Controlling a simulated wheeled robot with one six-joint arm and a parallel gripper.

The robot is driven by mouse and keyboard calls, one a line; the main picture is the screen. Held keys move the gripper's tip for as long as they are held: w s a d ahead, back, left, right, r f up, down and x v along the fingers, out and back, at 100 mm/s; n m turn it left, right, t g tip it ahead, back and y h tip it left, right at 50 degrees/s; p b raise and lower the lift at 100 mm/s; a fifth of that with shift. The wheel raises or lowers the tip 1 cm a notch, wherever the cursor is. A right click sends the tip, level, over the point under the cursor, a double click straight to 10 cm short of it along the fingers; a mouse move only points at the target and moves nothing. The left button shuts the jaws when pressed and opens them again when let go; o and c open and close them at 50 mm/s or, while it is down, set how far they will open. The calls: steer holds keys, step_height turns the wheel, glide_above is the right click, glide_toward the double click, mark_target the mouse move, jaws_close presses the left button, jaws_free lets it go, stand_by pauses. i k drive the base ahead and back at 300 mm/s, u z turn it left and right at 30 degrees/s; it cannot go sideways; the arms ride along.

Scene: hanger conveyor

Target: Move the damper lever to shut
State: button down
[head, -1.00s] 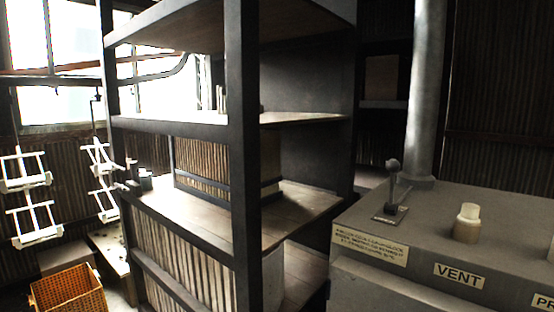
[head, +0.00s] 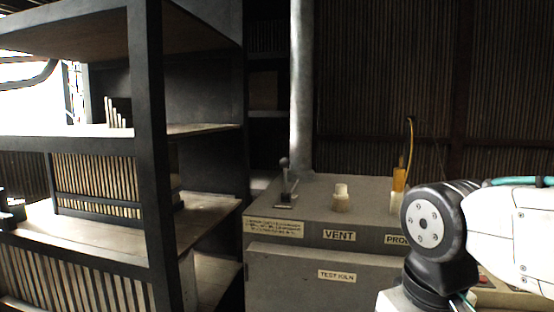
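The damper lever (head: 285,178) stands on the left part of the top of the grey test kiln (head: 262,274), at the foot of the metal flue pipe (head: 302,90). It has a dark round knob and rises from a small dark plate. Its markings are too small to read. A light-capped plug (head: 341,198) stands to its right, behind the VENT label (head: 339,235). Part of my arm shows at the lower right, well to the right of the lever. My gripper itself is not in view.
A dark wooden shelf unit (head: 152,150) stands close on the left, its post nearer than the kiln. An amber-handled probe with a cable (head: 400,175) stands on the kiln's right, beside my arm. The kiln top between lever and plug is clear.

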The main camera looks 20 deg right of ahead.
mark_target(285, 162)
steer(key=u, duration=0.5)
steer(key=k, duration=1.05)
steer(key=z, duration=0.6)
steer(key=i, duration=1.35)
steer(key=u, duration=0.3)
